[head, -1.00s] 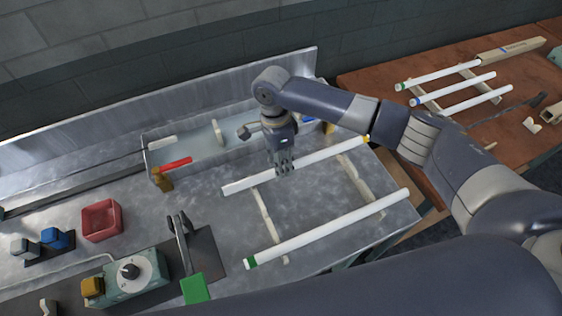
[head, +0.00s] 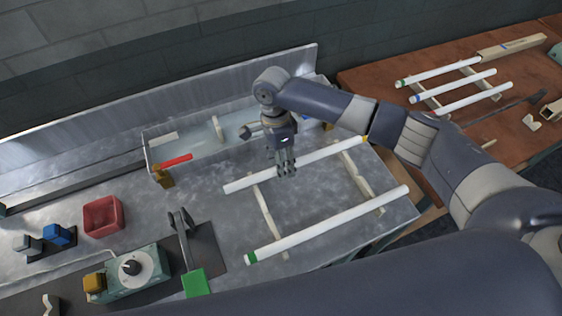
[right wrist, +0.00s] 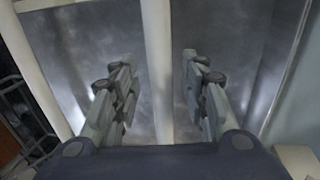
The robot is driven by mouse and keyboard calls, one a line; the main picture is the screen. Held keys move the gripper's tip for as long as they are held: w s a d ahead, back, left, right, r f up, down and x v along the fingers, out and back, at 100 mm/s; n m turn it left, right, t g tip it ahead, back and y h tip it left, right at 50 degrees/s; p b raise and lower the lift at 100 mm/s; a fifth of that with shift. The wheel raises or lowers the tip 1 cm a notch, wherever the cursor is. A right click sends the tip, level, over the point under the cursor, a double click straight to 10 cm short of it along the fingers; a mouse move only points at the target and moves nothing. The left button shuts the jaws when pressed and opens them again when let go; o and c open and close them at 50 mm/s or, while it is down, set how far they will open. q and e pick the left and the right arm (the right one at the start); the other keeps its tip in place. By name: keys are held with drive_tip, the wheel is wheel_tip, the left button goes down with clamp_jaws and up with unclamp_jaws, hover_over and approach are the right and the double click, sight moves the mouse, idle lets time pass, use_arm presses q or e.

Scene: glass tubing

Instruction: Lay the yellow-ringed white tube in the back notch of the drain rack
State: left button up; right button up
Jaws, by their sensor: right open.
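The yellow-ringed white tube (head: 325,153) lies across both rails of the drain rack (head: 265,212), on its back side. Its yellow ring (head: 365,139) is at the right end. My right gripper (head: 287,172) points down at the tube's left half. In the right wrist view, its open fingers (right wrist: 158,90) stand on either side of the tube (right wrist: 158,60), with gaps on both sides. A green-ringed white tube (head: 330,225) lies across the front of the same rack. The notches under the tubes are too small to make out. My left gripper is not in view.
A clear trough (head: 155,160) with a red-handled item (head: 177,161) stands behind the rack. A red bin (head: 102,218) and a teal device with a dial (head: 130,270) are at left. More tubes (head: 455,88) lie on a rack on the brown table.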

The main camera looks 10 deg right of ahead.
drive_tip(key=shift+r, duration=0.3)
wheel_tip(320, 180, up, 12)
drive_tip(key=w+b, duration=0.2)
drive_tip(key=b, duration=0.1)
drive_tip(key=shift+a, duration=0.25)
drive_tip(key=shift+w+r, duration=0.1)
